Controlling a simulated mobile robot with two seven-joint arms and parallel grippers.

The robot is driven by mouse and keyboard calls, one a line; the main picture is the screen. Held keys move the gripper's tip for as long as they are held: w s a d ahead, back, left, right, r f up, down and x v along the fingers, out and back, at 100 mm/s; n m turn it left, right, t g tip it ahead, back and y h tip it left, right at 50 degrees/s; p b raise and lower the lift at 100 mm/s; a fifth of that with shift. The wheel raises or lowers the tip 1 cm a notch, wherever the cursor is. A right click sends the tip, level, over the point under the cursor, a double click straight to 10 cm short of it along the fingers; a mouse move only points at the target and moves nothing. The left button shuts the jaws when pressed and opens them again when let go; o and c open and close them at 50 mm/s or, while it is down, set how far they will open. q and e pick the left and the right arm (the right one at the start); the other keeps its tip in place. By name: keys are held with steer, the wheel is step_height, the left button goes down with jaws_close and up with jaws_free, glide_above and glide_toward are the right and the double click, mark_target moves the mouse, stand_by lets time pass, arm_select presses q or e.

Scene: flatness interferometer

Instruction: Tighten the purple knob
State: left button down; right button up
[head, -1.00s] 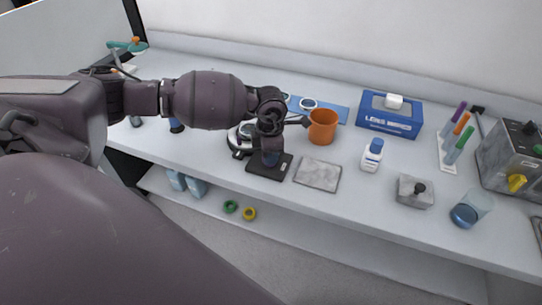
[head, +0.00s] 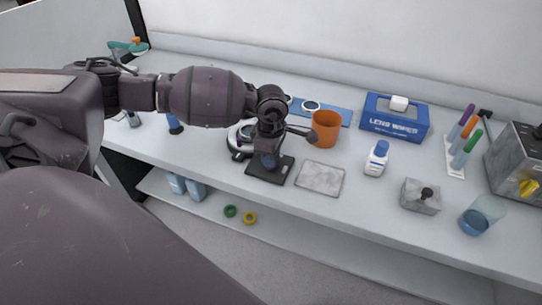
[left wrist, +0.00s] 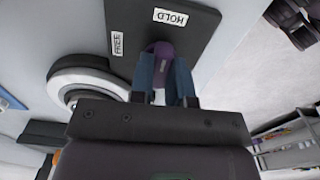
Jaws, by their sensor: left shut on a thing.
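The purple knob (left wrist: 160,58) shows in the left wrist view on a black plate (left wrist: 190,40) that carries a HOLD label (left wrist: 170,17) and a FREE label (left wrist: 117,43). My left gripper (left wrist: 163,80) is shut on the knob, one blue-grey finger on each side. The knob's rounded end sticks out past the fingers, below the HOLD label and right of the FREE label. In the head view my left gripper (head: 269,161) points down over the black plate (head: 256,171), and the knob is hidden there.
A round white-rimmed instrument part (left wrist: 85,85) lies close beside the gripper. An orange mug (head: 325,130) stands close to its right. A grey flat plate (head: 320,178), a white bottle (head: 376,158) and a blue wipes box (head: 394,118) lie further right. The bench front edge is near.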

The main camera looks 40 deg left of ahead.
arm_select(q)
steer(key=shift+r, duration=0.1)
steer(key=c, duration=1.1)
jaws_free()
step_height(320, 180, up, 11)
steer(key=shift+f, duration=0.15)
